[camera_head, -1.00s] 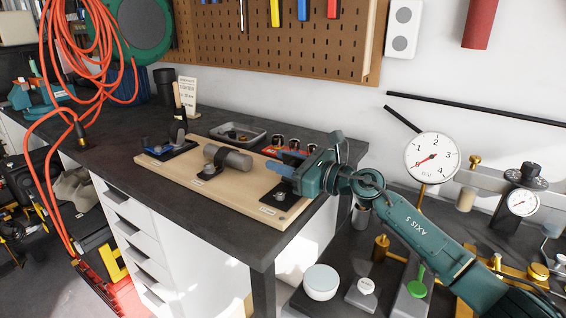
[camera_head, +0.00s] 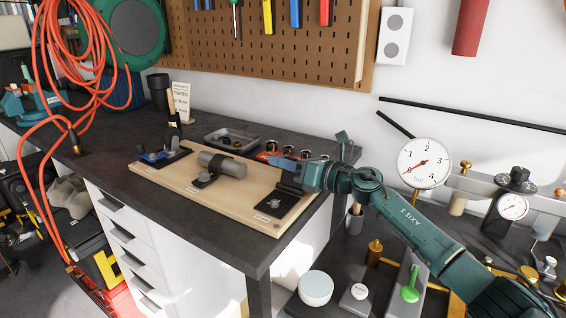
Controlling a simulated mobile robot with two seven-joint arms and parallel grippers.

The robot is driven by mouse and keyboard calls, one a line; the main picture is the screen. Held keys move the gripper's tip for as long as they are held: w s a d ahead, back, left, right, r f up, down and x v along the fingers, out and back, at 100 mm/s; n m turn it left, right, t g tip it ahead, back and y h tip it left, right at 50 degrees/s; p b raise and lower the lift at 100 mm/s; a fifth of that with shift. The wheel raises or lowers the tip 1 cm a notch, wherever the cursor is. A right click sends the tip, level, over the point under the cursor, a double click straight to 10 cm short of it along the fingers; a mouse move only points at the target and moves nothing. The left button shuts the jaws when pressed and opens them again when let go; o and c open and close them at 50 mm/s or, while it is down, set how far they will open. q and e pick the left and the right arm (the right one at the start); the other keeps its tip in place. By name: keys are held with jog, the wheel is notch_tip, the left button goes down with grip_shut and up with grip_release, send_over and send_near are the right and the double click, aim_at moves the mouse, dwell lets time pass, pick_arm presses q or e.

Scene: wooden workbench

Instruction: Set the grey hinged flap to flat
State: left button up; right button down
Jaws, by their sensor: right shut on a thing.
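A pale wooden board (camera_head: 232,201) lies on the dark bench top. At its right end is a black plate (camera_head: 273,205) with a round knob. The grey hinged flap (camera_head: 290,188) is at the back edge of this plate, raised from it. Much of it is hidden by my right gripper (camera_head: 305,177), which is shut on it. My right arm reaches in from the lower right. The exact angle of the flap is hard to tell. My left gripper is not in view.
A grey cylinder in a holder (camera_head: 224,165) sits mid-board, and a blue and black fixture with an upright handle (camera_head: 172,138) at its left end. A grey tray (camera_head: 232,139) is behind. A pressure gauge (camera_head: 423,162) stands to the right.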

jog(key=shift+a+f+m, duration=0.1)
jog(key=shift+f+m, duration=0.05)
jog(key=shift+m, duration=0.15)
dwell(0.4)
jog(key=c, duration=1.3)
grip_release()
jog(key=shift+o, duration=0.7)
jog(key=shift+d, duration=0.2)
jog(key=b+v, duration=0.1)
jog(key=v, duration=1.2)
